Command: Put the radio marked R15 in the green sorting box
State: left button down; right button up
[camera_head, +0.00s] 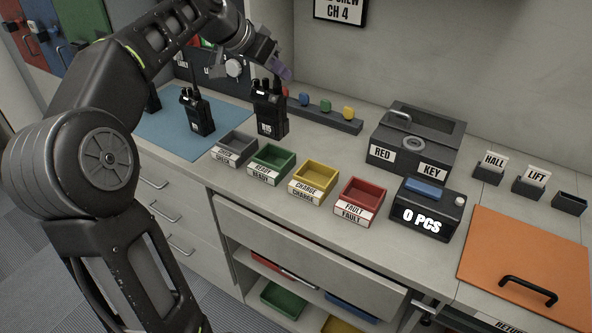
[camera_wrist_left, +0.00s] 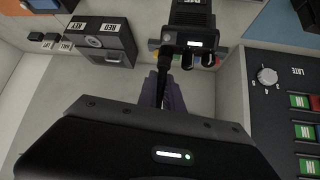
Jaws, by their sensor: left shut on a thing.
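A black radio (camera_head: 268,112), whose small white label seems to read R15, is upright behind the green sorting box. My left gripper (camera_head: 281,70) is shut on its upper part, with purple fingertips showing. I cannot tell whether its base touches the counter. In the left wrist view the radio (camera_wrist_left: 192,18) is upside down at the top, its antenna running down to the closed fingers (camera_wrist_left: 163,90). The green sorting box (camera_head: 258,174), labelled READY, stands on the counter in front of the radio; it looks empty. My right gripper is not in view.
Another black radio (camera_head: 197,113) stands on the blue mat (camera_head: 165,130); one more is partly hidden behind my arm. Grey (camera_head: 226,156), yellow (camera_head: 311,188) and red (camera_head: 358,207) boxes flank the green one. A key box (camera_head: 415,145) stands to the right.

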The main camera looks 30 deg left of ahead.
aim_at(275, 91)
pick_arm(q)
jog(key=shift+d, duration=0.15)
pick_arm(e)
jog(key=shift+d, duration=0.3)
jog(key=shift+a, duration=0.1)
pick_arm(q)
jog(key=shift+f, duration=0.15)
jog(key=shift+f, duration=3)
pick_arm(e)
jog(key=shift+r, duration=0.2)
pick_arm(q)
notch_tip(275, 91, down, 4)
jog(key=shift+r+p, duration=0.15)
jog(key=shift+p, duration=0.3)
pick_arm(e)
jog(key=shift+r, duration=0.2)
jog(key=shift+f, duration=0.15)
